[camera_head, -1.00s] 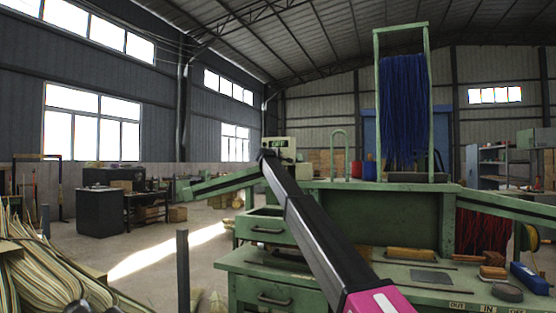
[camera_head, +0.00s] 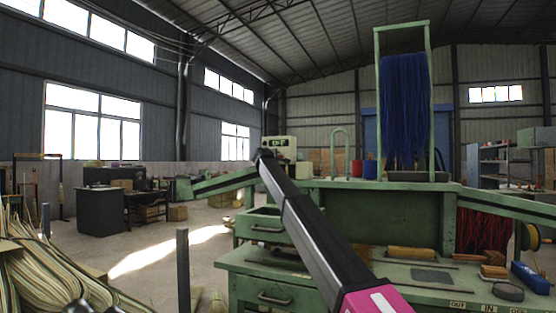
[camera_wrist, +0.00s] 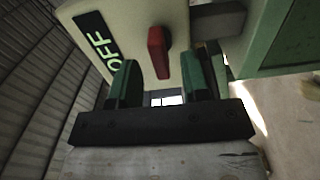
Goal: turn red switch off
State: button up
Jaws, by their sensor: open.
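The red switch (camera_wrist: 157,52) sticks out of a pale switch box (camera_wrist: 155,15) in the wrist view, beside a dark label (camera_wrist: 95,40) reading OFF. My gripper (camera_wrist: 162,70) is open, with one green-and-black finger to each side of the switch. The switch shows between the fingertips with gaps on both sides; I cannot tell whether it touches either. In the head view the switch box (camera_head: 279,141) stands at the left end of the green machine, and my gripper (camera_head: 263,154) is in front of its left side. The red switch is not discernible there.
The green machine bench (camera_head: 400,215) fills the right, with a tall frame of blue strands (camera_head: 403,110) on top. A green sloping arm (camera_head: 222,181) extends left below the box. A grey post (camera_head: 183,270) and bundled straw-coloured strands (camera_head: 50,270) stand at the lower left.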

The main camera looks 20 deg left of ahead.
jog(key=s, duration=0.6)
jog(key=shift+s+a, duration=0.2)
jog(key=shift+a, duration=0.05)
